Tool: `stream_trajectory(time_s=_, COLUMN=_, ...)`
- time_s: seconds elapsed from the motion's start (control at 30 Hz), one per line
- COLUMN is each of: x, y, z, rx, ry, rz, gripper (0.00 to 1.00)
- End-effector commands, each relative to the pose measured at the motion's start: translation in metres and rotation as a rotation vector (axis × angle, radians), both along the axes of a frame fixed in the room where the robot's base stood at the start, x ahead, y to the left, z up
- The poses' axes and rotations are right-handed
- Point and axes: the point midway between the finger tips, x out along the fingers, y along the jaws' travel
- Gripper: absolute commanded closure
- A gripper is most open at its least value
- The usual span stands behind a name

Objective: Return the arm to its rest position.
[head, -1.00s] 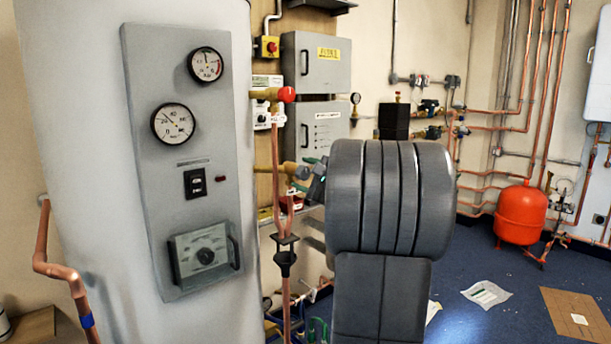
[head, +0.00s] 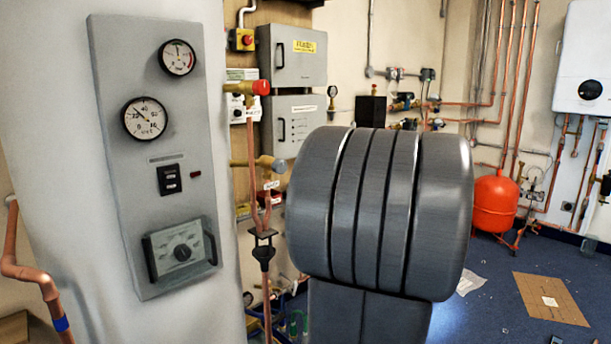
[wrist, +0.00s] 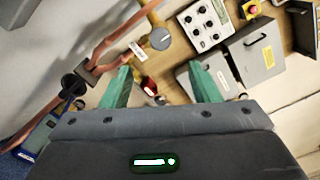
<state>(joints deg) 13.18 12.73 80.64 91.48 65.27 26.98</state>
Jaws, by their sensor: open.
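My gripper (wrist: 160,88) shows in the wrist view as two green fingers spread wide apart, with nothing between them. Beyond the fingers are the copper pipe (wrist: 108,42) with a brass fitting and a grey control box. In the head view my thick dark grey arm link fills the middle and hides the gripper. The arm stands in front of the copper pipework (head: 266,190), right of the large white cylinder (head: 60,130).
The cylinder carries a grey panel (head: 120,80) with two gauges. Grey boxes (head: 291,54) hang on the wall behind. A red vessel (head: 494,204) stands at the right. Papers and a brown sheet (head: 550,299) lie on the open blue floor.

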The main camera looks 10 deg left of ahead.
Motion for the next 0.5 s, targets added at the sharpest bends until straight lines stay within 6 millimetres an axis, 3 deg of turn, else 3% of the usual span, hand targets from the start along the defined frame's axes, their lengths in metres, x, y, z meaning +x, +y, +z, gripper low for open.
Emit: stream_trajectory(time_s=0.5, x=-0.0033, y=-0.0036, z=0.0, rx=0.0, ry=0.0, rz=0.001, gripper=0.44)
